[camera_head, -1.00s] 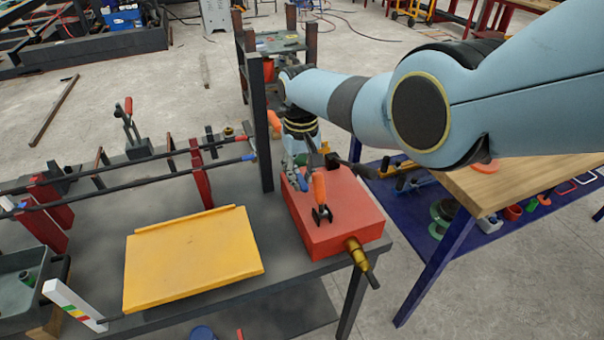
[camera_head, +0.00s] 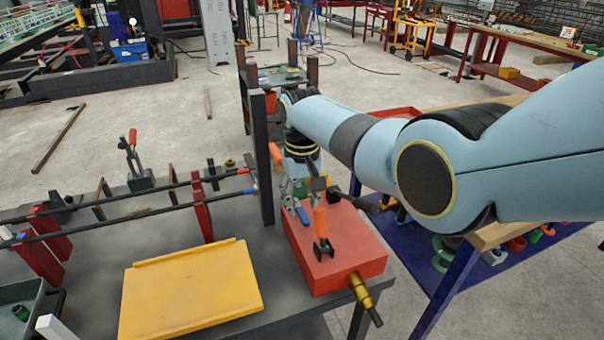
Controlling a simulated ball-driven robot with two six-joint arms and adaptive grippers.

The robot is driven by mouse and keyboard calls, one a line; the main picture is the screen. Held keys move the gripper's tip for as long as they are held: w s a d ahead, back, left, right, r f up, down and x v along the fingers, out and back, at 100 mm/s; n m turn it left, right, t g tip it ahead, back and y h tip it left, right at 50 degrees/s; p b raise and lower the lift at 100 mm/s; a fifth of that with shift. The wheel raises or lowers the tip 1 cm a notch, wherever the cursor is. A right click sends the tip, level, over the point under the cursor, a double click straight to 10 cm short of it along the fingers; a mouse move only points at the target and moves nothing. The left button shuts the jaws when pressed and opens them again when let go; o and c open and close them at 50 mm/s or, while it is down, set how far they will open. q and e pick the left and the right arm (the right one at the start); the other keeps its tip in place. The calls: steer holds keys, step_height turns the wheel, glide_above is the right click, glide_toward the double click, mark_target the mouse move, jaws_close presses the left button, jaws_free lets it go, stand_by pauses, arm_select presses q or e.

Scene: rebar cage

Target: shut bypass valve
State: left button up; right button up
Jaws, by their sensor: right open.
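A red box (camera_head: 350,258) stands at the right end of the grey bench. An orange-handled lever (camera_head: 320,222) stands upright on its top. A brass fitting with a dark stem (camera_head: 360,292) sticks out of its front right side; which part is the bypass valve I cannot tell for certain. My right gripper (camera_head: 294,203) points down over the back left of the box, just behind and left of the orange-handled lever. It is open; its fingers are small and partly overlap dark parts behind. Whether it touches anything is unclear. My left gripper is out of view.
A dark upright post (camera_head: 262,160) stands close to the left of my right gripper. A yellow plate (camera_head: 190,290) lies on the bench left of the box. Long dark bars on red supports (camera_head: 201,205) run at the left. A wooden-topped blue table (camera_head: 490,236) is at the right.

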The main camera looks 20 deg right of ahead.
mark_target(302, 215)
step_height(302, 215, up, 9)
steer(key=shift+r, duration=0.2)
stand_by(0.5)
